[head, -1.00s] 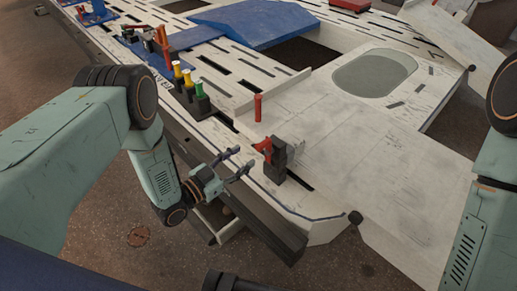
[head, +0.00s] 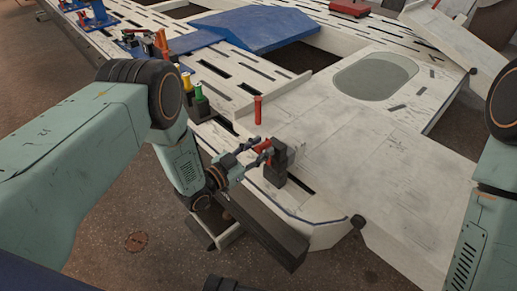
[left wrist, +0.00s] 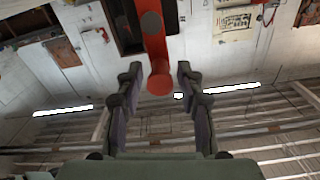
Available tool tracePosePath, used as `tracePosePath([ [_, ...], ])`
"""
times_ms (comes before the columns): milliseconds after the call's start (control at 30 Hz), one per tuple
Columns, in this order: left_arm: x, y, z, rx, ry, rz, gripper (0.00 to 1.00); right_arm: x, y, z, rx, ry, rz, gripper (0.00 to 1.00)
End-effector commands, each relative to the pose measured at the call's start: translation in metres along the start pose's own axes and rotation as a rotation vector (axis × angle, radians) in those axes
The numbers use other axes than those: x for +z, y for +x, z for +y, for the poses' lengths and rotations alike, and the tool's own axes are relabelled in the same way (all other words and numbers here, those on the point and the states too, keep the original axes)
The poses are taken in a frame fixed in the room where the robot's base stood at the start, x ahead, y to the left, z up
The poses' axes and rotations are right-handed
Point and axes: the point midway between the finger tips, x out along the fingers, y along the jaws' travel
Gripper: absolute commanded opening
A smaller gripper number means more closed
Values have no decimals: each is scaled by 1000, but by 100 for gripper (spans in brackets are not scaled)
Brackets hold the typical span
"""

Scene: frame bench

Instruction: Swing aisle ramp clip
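The ramp clip is a black block (head: 275,167) with a red lever (head: 266,146), standing on the pale bench near its front edge. My left gripper (head: 262,149) is at the lever's end in the head view, fingers apart. In the left wrist view, the red lever (left wrist: 154,40) comes down from the top, its rounded end between the two open fingers of my left gripper (left wrist: 158,73). A gap shows on each side of the lever. My right gripper is out of view; only part of my right arm shows at the right edge.
An upright red peg (head: 257,110) stands just behind the clip. Yellow and green-topped pegs (head: 199,95) stand to the left, partly hidden by my left arm. A blue ramp-shaped piece (head: 255,27) lies farther back. The pale panel (head: 350,150) right of the clip is clear.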

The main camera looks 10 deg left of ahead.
Motion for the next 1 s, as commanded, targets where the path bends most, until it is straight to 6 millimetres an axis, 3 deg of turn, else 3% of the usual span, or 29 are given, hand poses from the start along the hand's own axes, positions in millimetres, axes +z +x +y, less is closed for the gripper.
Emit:
tracePosePath([
  [400,0,0,0,0,0,-1,0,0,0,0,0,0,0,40],
  [733,1,-1,-1,0,-21,-2,0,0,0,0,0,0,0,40],
  [1000,4,-1,-8,-1,-160,-3,0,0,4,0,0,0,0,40],
])
